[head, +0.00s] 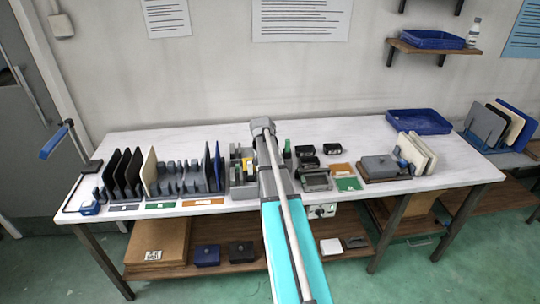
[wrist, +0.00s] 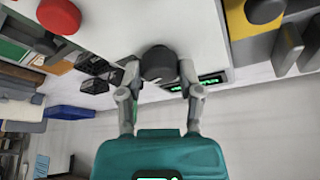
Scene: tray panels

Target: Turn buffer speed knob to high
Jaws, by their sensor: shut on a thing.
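A dark grey round knob (wrist: 158,58) stands out from a pale panel (wrist: 118,22) in the wrist view. My gripper (wrist: 160,68) is shut on this knob, one finger on each side. A dark display with green lit characters (wrist: 205,80) is beside the knob, partly behind the right finger. No pointer mark or speed label on the knob can be read. In the head view my arm covers the middle of the bench, and the knob and my fingertips are hidden.
A red round button (wrist: 59,14) is on the same pale face. In the head view, racks of dark panels (head: 125,168) and a blue tray (head: 420,122) are on the bench.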

